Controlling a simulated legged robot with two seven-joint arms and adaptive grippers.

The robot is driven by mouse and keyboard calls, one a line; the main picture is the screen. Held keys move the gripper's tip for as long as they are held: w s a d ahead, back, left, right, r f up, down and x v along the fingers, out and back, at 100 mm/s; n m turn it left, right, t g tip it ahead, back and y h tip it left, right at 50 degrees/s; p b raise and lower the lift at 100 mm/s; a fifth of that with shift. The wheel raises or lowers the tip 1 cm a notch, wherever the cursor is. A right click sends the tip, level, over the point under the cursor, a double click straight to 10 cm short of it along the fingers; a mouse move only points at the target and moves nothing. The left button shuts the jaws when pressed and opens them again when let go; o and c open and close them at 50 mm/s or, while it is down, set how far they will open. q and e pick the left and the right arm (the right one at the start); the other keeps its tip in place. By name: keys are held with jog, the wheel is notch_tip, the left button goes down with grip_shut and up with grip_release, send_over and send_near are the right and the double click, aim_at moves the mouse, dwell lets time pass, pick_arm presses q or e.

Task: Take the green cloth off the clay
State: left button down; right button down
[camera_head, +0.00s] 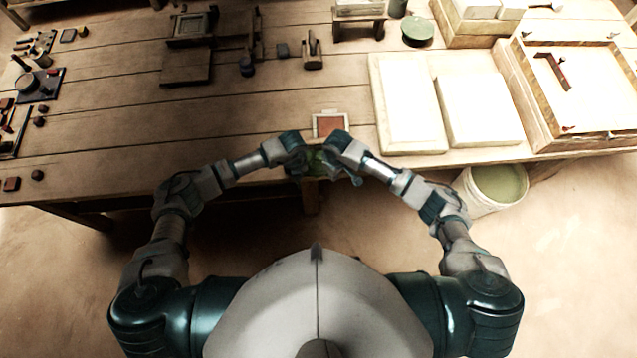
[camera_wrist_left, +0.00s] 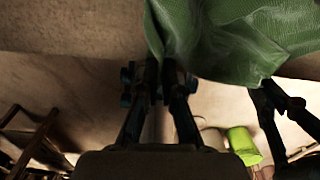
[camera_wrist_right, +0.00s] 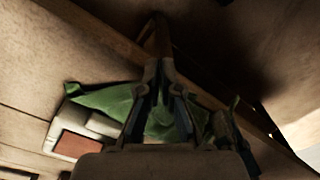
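The green cloth (camera_head: 315,160) is bunched between my two grippers in front of the table's front edge, off the clay. The reddish clay (camera_head: 328,125) lies bare in a pale frame on the table; both also show in the right wrist view (camera_wrist_right: 75,146). My left gripper (camera_wrist_left: 160,72) is shut on the cloth (camera_wrist_left: 225,40), whose gathered edge runs to its fingertips. My right gripper (camera_wrist_right: 158,70) has its fingers close together at the cloth (camera_wrist_right: 105,100) and appears shut on it; its exact grip is partly hidden. In the head view the grippers' fingertips are mostly hidden by the wrists.
Two pale slabs (camera_head: 408,105) lie right of the clay, with a wooden-framed box (camera_head: 570,85) beyond. A bucket (camera_head: 495,190) stands on the floor at the right. Wooden blocks (camera_head: 187,67) and small tools lie at the back and left. The table left of the clay is clear.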

pick_arm(q)
jog(key=shift+d+f, duration=0.1)
jog(key=shift+d, duration=0.05)
pick_arm(e)
jog(key=shift+d+f, duration=0.2)
jog(key=shift+d, duration=0.05)
pick_arm(q)
jog(key=shift+a, duration=0.3)
pick_arm(e)
jog(key=shift+a+r, duration=0.1)
jog(key=shift+a, duration=0.2)
